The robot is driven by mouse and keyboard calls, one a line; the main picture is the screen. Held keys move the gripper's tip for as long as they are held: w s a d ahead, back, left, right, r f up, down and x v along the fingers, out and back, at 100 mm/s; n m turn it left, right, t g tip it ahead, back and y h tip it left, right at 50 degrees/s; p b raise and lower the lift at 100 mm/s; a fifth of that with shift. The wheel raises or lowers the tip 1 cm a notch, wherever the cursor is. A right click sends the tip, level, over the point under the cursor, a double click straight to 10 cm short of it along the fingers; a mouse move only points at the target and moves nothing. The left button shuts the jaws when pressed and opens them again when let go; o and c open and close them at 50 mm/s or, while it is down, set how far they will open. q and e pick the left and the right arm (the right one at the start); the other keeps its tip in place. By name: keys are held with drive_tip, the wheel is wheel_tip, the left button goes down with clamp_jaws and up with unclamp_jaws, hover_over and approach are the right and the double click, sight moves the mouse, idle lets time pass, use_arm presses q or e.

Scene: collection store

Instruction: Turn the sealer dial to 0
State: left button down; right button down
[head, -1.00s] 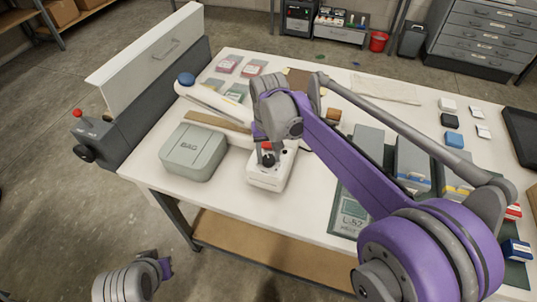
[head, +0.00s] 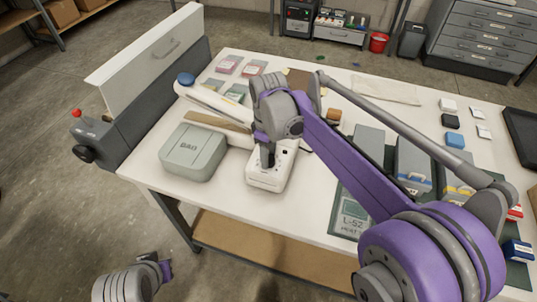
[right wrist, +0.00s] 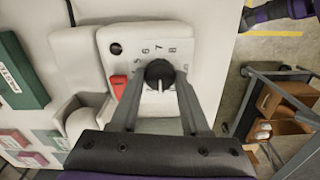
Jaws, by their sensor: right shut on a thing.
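The sealer (head: 268,180) is a white machine near the front edge of the table, with a long white arm reaching back to a blue knob. In the right wrist view its dark round dial (right wrist: 159,72) sits on the white panel, with printed figures such as 6, 7 and 8 above it. A light mark shows on the dial's lower side. My right gripper (right wrist: 160,88) is shut on the dial, one finger on each side; in the head view it points down over the sealer and hides the dial. Only a part of my left arm shows at bottom left.
A red switch (right wrist: 118,87) is just left of the dial. A grey-green box (head: 193,153) stands left of the sealer. Grey binders and small boxes lie at right.

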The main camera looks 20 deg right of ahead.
drive_tip(key=n, duration=0.5)
drive_tip(key=shift+n, duration=0.3)
idle(0.4)
drive_tip(key=shift+c, duration=1.9)
unclamp_jaws()
drive_tip(key=shift+r, duration=0.15)
wheel_tip(320, 180, up, 11)
drive_tip(key=shift+f+p, duration=0.2)
drive_tip(key=shift+p, duration=0.1)
